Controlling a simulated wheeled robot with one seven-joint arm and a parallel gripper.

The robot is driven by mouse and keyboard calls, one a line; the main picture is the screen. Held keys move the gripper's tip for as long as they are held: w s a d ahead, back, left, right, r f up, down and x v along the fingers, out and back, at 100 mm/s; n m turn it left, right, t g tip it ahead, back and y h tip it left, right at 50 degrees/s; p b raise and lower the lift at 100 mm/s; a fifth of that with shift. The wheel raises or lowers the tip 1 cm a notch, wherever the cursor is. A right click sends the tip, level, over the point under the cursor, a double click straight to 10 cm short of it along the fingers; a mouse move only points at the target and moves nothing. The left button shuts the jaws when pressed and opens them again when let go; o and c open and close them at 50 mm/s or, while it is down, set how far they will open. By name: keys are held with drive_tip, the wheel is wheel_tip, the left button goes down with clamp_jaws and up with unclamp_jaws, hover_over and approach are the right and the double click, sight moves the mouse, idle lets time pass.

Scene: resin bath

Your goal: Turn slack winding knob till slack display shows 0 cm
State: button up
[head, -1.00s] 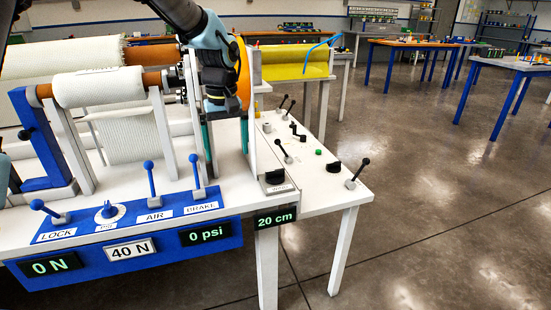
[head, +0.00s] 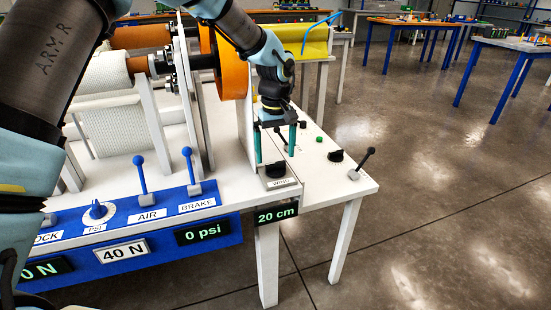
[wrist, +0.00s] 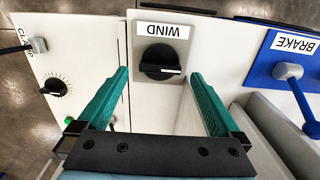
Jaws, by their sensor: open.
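The slack winding knob (head: 276,170) is a black knob on a grey plate labelled WIND, at the front right corner of the white table. In the wrist view the black knob (wrist: 160,62) sits ahead of and between the fingertips, with a white mark pointing right. The slack display (head: 277,214) below it reads 20 cm. My gripper (head: 275,160) is open, pointing down above the knob, and its green fingers (wrist: 160,85) do not touch it. The gap between fingers and knob is hard to judge.
A blue panel (head: 120,259) holds the BRAKE lever (head: 191,170), AIR lever (head: 140,172) and PSI knob (head: 96,209). An orange wheel (head: 232,65) stands behind and left of my gripper. The side table carries another black knob (head: 335,156) and a lever (head: 362,162).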

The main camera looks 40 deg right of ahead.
sight(275, 163)
drive_tip(key=shift+f, duration=1.65)
drive_tip(key=c, duration=1.3)
